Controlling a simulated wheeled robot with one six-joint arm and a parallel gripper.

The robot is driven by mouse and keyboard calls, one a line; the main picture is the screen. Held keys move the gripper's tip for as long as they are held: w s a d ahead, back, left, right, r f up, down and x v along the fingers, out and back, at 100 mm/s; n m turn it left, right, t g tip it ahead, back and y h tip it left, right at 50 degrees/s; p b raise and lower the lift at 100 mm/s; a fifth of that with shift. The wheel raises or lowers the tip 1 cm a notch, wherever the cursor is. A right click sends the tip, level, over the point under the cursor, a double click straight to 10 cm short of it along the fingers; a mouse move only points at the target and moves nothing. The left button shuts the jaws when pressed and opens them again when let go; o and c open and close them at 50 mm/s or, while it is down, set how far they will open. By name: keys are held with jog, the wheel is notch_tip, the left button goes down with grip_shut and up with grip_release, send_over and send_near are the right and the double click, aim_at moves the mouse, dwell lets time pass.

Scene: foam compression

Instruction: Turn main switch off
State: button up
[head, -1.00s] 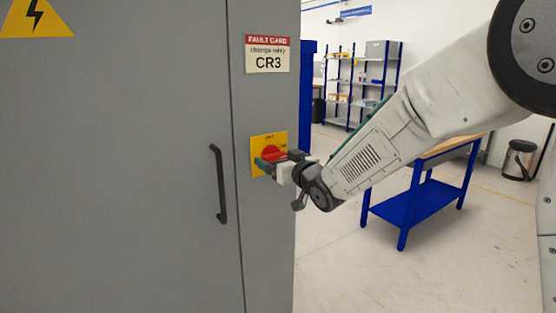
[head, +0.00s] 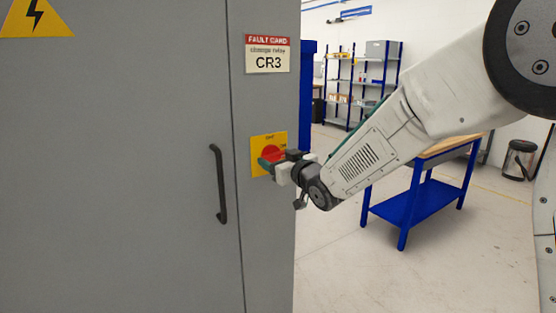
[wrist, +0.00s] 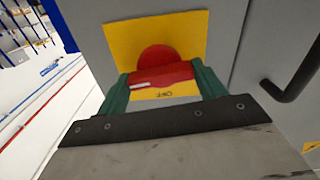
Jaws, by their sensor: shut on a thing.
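The main switch is a red rotary knob (head: 272,152) on a yellow plate (head: 256,142) on the grey cabinet's narrow right panel. In the wrist view, the red knob (wrist: 160,62) shows with its raised grip bar, a white mark at one end, on the yellow plate (wrist: 120,38). My gripper (head: 274,160) is at the switch, and its green fingers partly hide the knob. In the wrist view, my gripper (wrist: 162,76) has one finger at each end of the red bar, shut on it. "OFF" lettering shows just below the bar there. The "ON" mark is hidden in that view.
The grey cabinet (head: 120,150) has a dark door handle (head: 219,185) left of the switch, also near the right edge of the wrist view (wrist: 298,78). A fault card (head: 267,54) is above the switch. A blue workbench (head: 410,205) stands behind my arm.

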jog(key=n, duration=0.8)
jog(key=shift+n, duration=0.4)
jog(key=n, duration=0.4)
jog(key=shift+n, duration=1.9)
jog(key=shift+f, duration=0.1)
jog(key=o, duration=1)
jog(key=shift+s, duration=0.1)
jog(key=v, duration=0.7)
jog(key=shift+s+d, duration=0.25)
jog(key=shift+s, duration=0.05)
